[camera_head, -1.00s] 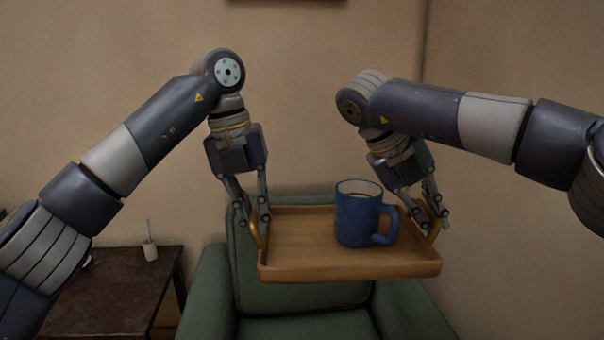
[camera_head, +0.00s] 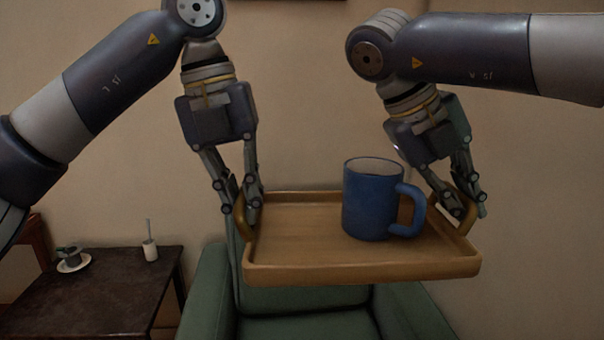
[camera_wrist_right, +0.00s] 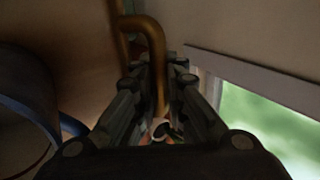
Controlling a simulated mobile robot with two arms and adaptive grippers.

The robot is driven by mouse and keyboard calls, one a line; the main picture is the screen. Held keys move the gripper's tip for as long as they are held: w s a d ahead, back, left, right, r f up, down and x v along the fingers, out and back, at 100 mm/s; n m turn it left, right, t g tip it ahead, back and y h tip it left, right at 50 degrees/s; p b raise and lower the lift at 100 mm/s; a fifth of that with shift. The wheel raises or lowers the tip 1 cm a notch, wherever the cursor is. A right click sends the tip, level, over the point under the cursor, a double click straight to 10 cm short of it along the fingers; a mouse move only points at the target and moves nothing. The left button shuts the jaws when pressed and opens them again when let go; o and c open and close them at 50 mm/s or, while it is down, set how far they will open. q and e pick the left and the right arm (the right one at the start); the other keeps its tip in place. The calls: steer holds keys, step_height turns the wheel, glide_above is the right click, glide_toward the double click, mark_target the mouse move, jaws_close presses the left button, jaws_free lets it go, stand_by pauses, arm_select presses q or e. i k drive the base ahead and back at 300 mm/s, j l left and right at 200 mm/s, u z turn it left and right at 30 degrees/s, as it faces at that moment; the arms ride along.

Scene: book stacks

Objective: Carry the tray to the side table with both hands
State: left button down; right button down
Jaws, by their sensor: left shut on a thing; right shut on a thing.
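A wooden tray (camera_head: 350,268) is held up in the air in front of the armchair, roughly level. A blue mug (camera_head: 369,203) stands upright on it, right of the middle, with its handle to the right. My left gripper (camera_head: 238,208) is shut on the tray's left brass handle (camera_head: 249,236). My right gripper (camera_head: 466,208) is shut on the right handle; in the right wrist view this handle (camera_wrist_right: 147,32) runs between the fingers (camera_wrist_right: 160,85). The side table (camera_head: 95,282) is dark and stands low at the left.
A green armchair (camera_head: 215,290) stands behind and below the tray. On the side table are a cup on a saucer (camera_head: 74,263) and a small white pot (camera_head: 149,250) with a stick in it. The table's front and middle are clear.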

mark_target(74, 301)
steer(key=k+j, duration=0.1)
steer(key=j, duration=0.65)
steer(key=k+j, duration=0.15)
steer(key=j, duration=0.55)
steer(key=k+j+u, duration=0.1)
steer(key=j, duration=0.65)
steer(key=k+j, duration=0.1)
steer(key=j, duration=0.65)
steer(key=k+j, duration=0.1)
steer(key=j, duration=0.65)
